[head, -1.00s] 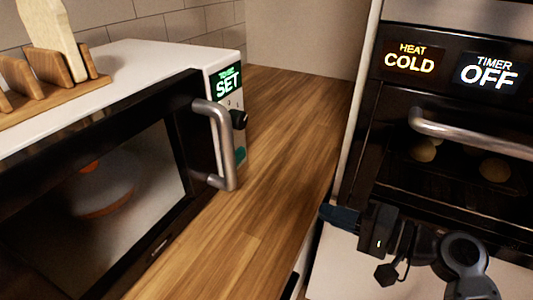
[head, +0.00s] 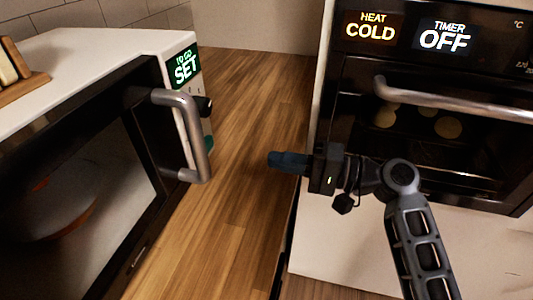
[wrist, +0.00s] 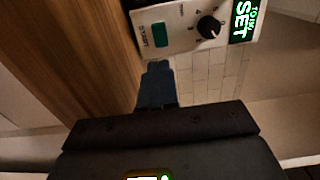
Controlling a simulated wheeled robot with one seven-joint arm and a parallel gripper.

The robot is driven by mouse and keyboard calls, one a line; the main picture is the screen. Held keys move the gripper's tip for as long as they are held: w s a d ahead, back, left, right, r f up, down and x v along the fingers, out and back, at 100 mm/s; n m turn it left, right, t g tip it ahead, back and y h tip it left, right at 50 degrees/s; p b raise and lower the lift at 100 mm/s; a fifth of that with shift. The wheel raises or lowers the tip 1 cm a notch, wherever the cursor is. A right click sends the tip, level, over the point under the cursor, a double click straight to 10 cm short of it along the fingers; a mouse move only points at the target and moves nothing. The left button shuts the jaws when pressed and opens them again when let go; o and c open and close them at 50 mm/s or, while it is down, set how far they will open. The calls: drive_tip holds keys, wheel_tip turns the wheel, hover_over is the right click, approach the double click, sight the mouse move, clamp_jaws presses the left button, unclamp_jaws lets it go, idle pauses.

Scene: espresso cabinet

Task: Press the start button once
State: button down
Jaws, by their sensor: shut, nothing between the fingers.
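The microwave (head: 110,45) stands at the left with its door shut. Its control panel carries a green lit display (head: 185,67), which reads "TO GO SET", and a black knob (wrist: 208,27). The green start button (wrist: 159,35) sits beside the knob in the wrist view. In the head view only part of the button (head: 208,143) shows past the door handle. My gripper (head: 272,159) is shut and empty, to the right of the panel and apart from it. In the wrist view the fingertips (wrist: 157,66) point toward the panel, just below the button in the picture.
The microwave's metal handle (head: 190,135) sticks out beside the panel. An oven (head: 440,100) with a bar handle (head: 450,103) stands at the right, showing "HEAT COLD" and "TIMER OFF". The wooden counter (head: 250,90) between them is clear. A wooden rack (head: 22,85) sits on the microwave.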

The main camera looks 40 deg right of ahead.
drive_tip(key=p, duration=0.2)
approach(209, 147)
drive_tip(key=x, duration=0.5)
drive_tip(key=shift+w, duration=0.1)
drive_tip(key=shift+x, duration=0.8)
drive_tip(key=shift+a, duration=0.1)
